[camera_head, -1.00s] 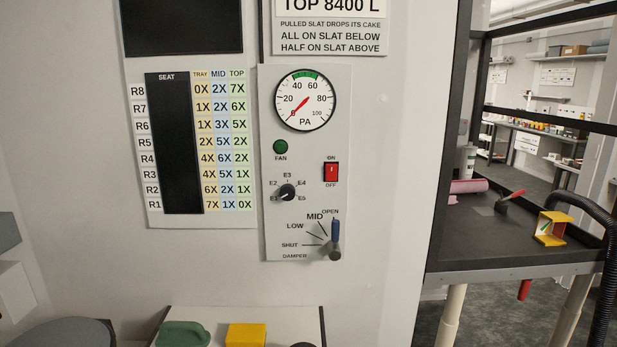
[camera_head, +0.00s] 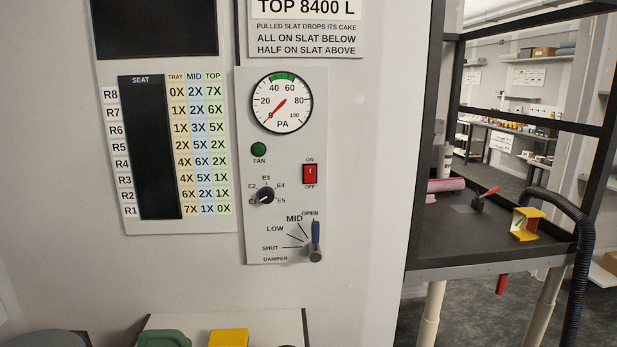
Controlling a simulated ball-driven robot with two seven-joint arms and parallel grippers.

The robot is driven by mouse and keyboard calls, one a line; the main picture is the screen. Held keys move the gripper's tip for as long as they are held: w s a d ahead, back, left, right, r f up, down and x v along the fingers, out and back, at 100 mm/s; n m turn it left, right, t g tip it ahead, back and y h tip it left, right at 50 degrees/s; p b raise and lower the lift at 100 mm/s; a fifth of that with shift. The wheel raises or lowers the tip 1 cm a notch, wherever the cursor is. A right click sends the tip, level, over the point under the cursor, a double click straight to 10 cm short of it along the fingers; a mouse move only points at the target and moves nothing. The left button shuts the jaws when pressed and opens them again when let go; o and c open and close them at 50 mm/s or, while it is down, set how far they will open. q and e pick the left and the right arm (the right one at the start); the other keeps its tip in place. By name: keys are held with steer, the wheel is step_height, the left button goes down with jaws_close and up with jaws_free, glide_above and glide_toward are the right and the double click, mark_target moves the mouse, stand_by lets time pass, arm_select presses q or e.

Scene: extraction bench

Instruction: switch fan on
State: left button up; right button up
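The fan switch (camera_head: 310,174) is a small red rocker on the grey control panel (camera_head: 285,220), with ON printed above it and OFF below. Which way the rocker is tipped is too small to tell. The round green FAN lamp (camera_head: 258,149) is to its left and looks dark green. The PA gauge (camera_head: 282,102) is above, its red needle pointing to the lower left, near zero. Neither of my grippers is in view.
Below the switch are a black selector knob (camera_head: 265,195) marked E1 to E5 and a blue-handled damper lever (camera_head: 315,235) pointing up at OPEN. A seat chart (camera_head: 222,222) is on the left. A dark bench (camera_head: 425,250) with a black hose (camera_head: 585,270) stands right.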

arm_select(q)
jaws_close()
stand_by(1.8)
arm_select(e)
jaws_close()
